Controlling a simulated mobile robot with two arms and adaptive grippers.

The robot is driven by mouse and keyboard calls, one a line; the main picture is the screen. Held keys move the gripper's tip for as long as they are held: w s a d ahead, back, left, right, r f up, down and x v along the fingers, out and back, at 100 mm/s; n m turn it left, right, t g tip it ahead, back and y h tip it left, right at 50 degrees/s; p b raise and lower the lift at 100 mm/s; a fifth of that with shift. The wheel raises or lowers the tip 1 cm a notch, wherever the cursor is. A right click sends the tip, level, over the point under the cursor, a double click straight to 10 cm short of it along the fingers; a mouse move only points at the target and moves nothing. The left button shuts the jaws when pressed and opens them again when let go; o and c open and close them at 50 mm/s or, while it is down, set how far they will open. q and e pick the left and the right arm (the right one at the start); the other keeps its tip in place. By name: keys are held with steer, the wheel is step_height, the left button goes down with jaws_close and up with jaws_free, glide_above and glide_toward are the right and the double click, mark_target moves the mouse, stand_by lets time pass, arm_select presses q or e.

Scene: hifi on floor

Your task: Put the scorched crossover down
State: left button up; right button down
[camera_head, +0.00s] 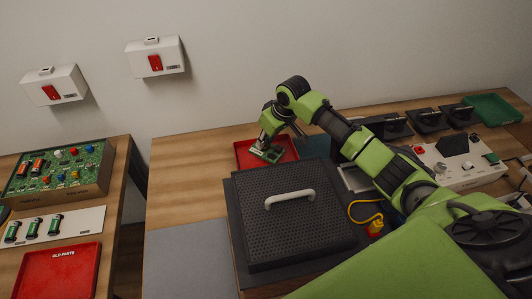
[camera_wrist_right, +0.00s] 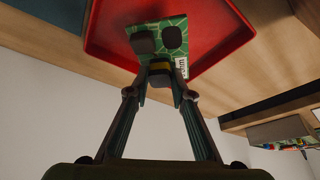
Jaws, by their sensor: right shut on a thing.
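The crossover is a small green circuit board (camera_head: 266,154) with dark parts on it. In the right wrist view the board (camera_wrist_right: 176,30) shows two black round parts, a yellow-banded part and a white label. My right gripper (camera_head: 272,140) is shut on the board, and its fingertips (camera_wrist_right: 160,76) close at the banded part. The board is over the red tray (camera_head: 289,150) at the back of the table; I cannot tell whether it touches the tray floor. Scorch marks are too small to make out. My left gripper is out of view.
A black perforated panel with a white handle (camera_head: 290,197) lies in front of the tray. A red tray labelled old parts (camera_head: 57,274) is on the left table, below a large circuit board (camera_head: 60,167). My right arm spans the right side. A grey mat (camera_head: 187,258) is clear.

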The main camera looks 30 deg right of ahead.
mark_target(268, 148)
steer(key=shift+d+f, duration=0.1)
steer(key=shift+f, duration=2.5)
steer(key=shift+f, duration=0.15)
steer(key=c, duration=1.8)
jaws_free()
steer(key=shift+r, duration=0.25)
steer(key=v, duration=1.2)
steer(key=shift+s, duration=0.1)
steer(key=shift+f, duration=0.1)
